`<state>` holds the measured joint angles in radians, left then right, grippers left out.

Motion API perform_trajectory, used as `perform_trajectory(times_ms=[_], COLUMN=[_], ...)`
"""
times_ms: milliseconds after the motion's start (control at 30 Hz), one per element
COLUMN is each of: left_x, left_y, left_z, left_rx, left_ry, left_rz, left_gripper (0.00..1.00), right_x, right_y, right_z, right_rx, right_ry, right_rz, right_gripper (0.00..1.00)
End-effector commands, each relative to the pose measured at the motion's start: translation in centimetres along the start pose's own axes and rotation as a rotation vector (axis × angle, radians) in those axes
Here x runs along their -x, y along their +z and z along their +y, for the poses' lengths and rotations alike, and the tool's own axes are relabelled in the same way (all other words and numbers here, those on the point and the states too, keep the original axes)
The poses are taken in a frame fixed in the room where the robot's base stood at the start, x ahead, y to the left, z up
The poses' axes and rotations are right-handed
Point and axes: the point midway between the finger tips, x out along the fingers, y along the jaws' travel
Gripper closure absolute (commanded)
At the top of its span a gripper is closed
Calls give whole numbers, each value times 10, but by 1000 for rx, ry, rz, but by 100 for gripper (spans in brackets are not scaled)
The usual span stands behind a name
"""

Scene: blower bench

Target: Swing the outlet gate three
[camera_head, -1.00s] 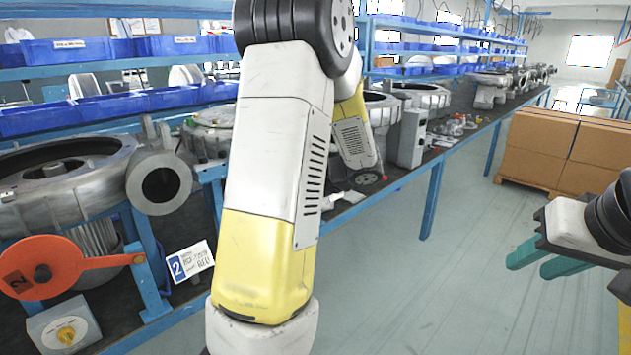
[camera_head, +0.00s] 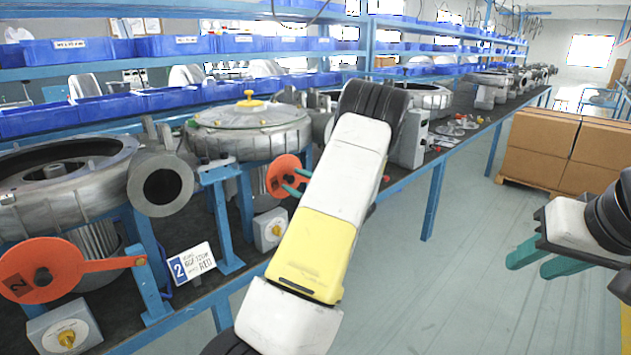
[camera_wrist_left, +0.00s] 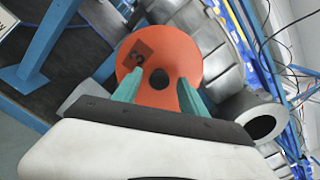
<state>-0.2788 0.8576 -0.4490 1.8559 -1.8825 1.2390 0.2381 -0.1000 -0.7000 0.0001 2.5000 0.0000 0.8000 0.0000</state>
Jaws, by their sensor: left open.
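Outlet gate three is an orange disc (camera_head: 284,174) on the front of the middle blower (camera_head: 250,130), partly hidden by my left arm. My left gripper (camera_head: 293,181) is at the disc. My right gripper (camera_head: 530,264) is open and empty over the floor at the right.
Orange gate two (camera_head: 38,270) with its arm is on the near blower (camera_head: 60,185) at left. A "2" placard (camera_head: 192,262) and yellow-knobbed boxes stand by the blue-framed bench. Cardboard boxes (camera_head: 565,145) stand right. The floor between is clear.

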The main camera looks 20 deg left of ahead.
Motion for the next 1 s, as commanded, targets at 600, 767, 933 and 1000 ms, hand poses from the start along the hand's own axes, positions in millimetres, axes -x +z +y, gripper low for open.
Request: perform_trajectory(times_ms=[600, 767, 933, 1000], left_x=[-13, -13, -13, -12], left_y=[0, 0, 0, 0], left_z=[1, 1, 1, 0], left_rx=[0, 0, 0, 0], left_ry=[1, 1, 1, 1], left_rz=[1, 1, 1, 1], left_gripper=[87, 100, 100, 100], right_x=[0, 0, 0, 0], right_y=[0, 0, 0, 0], right_z=[0, 0, 0, 0], right_rx=[0, 0, 0, 0], right_ry=[0, 0, 0, 0], right_rz=[0, 0, 0, 0], right_gripper=[64, 64, 64, 64])
